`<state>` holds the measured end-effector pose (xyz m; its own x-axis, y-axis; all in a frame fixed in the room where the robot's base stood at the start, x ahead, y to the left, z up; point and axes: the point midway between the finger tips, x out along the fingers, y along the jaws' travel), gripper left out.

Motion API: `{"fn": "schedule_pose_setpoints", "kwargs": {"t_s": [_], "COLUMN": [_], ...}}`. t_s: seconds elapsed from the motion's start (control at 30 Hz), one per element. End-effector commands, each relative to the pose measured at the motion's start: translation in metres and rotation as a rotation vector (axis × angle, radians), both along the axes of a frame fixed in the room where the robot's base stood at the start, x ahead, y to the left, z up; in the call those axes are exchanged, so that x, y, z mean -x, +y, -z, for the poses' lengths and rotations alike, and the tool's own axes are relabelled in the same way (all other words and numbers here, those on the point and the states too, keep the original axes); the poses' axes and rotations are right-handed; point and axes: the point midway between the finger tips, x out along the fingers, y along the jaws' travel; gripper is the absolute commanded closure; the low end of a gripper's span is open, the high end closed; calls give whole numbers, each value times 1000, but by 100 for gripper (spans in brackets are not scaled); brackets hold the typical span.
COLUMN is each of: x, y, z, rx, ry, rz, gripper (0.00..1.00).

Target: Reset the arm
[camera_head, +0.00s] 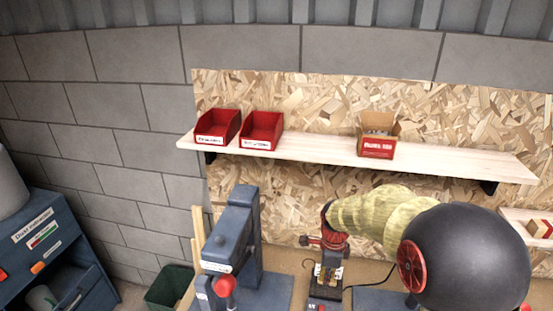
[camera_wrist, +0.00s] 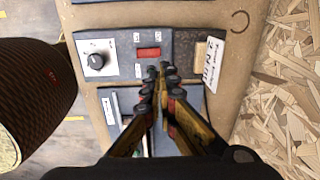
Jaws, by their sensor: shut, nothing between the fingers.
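My gripper (camera_wrist: 162,72) points away from the wrist camera, its gold and black fingers together and nothing between them. In the head view my gripper (camera_head: 327,283) hangs low in front of the board, over a dark machine panel at the bottom edge. In the wrist view the fingertips lie over a grey control panel (camera_wrist: 120,62) with a red switch (camera_wrist: 149,53) and a dial knob (camera_wrist: 97,60). I cannot tell whether they touch it. My arm comes in from the right.
A wooden shelf (camera_head: 310,154) carries two red bins (camera_head: 262,131) and an open cardboard box (camera_head: 378,138). A blue-grey machine (camera_head: 235,235) stands left of my gripper. A dark rounded object (camera_wrist: 35,90) fills the left of the wrist view. A blue cabinet (camera_head: 60,260) stands far left.

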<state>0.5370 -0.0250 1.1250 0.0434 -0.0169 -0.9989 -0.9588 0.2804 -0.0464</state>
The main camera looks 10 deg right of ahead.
Motion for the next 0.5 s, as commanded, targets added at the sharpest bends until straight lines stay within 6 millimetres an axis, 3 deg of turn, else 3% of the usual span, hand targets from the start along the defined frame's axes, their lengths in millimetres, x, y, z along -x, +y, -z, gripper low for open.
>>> {"fn": "schedule_pose_setpoints", "kwargs": {"t_s": [0.17, 0.3, 0.5], "x": [4, 34, 80], "y": [0, 2, 6], "z": [1, 11, -15], "rx": [8, 1, 5], "ry": [16, 74, 71], "rz": [-231, -552, -1031], "gripper": [100, 100, 100]}}
